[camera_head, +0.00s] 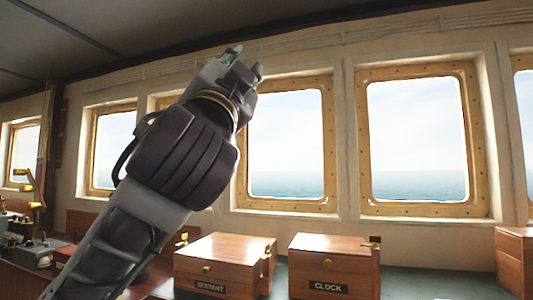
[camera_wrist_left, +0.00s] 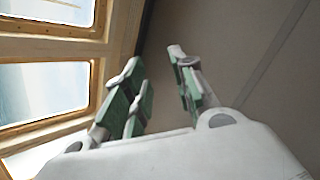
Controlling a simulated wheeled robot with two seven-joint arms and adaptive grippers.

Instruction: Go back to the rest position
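My left arm rises from the bottom left of the head view. Its left gripper (camera_head: 247,61) points up in front of the wall between two windows, well above the counter. In the left wrist view the green-padded fingers of this gripper (camera_wrist_left: 160,78) stand apart, with nothing between them. The ceiling and a window frame are behind them. My right gripper is not in either view.
A wooden box labelled SEXTANT (camera_head: 218,268) and one labelled CLOCK (camera_head: 333,267) stand on the green counter (camera_head: 440,283). Another wooden box (camera_head: 514,262) is at the right edge. A brass-framed window (camera_head: 415,208) is behind. Instruments (camera_head: 32,255) are at left.

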